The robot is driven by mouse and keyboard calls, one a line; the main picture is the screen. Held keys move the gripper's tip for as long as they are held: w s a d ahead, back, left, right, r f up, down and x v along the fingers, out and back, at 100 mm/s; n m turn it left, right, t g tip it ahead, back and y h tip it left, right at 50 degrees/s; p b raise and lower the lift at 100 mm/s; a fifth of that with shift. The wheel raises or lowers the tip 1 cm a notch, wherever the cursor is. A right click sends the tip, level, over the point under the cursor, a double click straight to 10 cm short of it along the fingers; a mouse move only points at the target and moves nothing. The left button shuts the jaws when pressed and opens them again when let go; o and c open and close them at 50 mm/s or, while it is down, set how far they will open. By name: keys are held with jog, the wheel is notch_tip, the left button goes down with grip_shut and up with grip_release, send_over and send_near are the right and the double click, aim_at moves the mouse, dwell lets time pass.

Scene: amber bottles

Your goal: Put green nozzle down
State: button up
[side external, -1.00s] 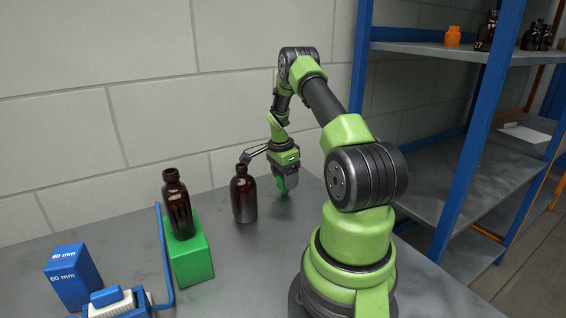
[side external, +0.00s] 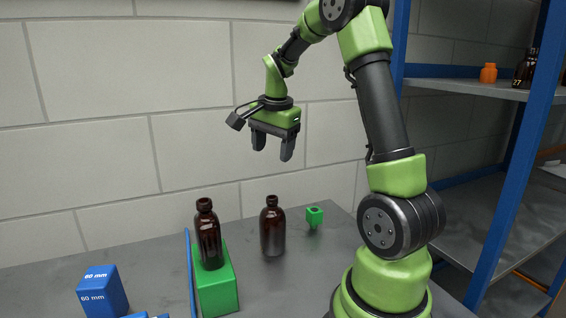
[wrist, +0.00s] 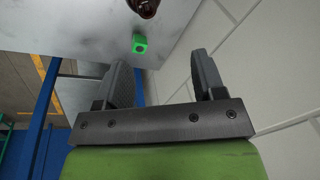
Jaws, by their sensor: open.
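The green nozzle (side external: 314,216) stands on the grey table to the right of a brown bottle, near the table's far right edge. It also shows in the wrist view (wrist: 139,44), small and beyond my fingers. My gripper (side external: 273,150) is open and empty, raised well above the table with its fingers pointing down. The open fingers also show in the wrist view (wrist: 164,72). Nothing lies between them.
A brown bottle (side external: 272,230) stands on the table left of the nozzle. Another brown bottle (side external: 208,237) stands on a green block (side external: 218,290). A blue 60 mm block (side external: 102,292) is at the front left. A blue-framed shelf (side external: 500,170) stands at the right.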

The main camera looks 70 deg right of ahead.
jog(key=s+a+r+n+t, duration=0.1)
jog(key=a+r+n+t, duration=0.2)
jog(key=a, duration=0.4)
jog(key=s+a+r+n, duration=0.25)
jog(key=a+n, duration=0.25)
jog(key=a, duration=0.3)
jog(key=s+a+n+t+y, duration=0.2)
jog(key=s+a+n+y, duration=0.1)
jog(key=s+a+n, duration=0.4)
jog(key=shift+s+a+r+n+t+y, duration=0.15)
jog(key=shift+a+r+n+t+y, duration=0.2)
jog(key=shift+a+n, duration=0.45)
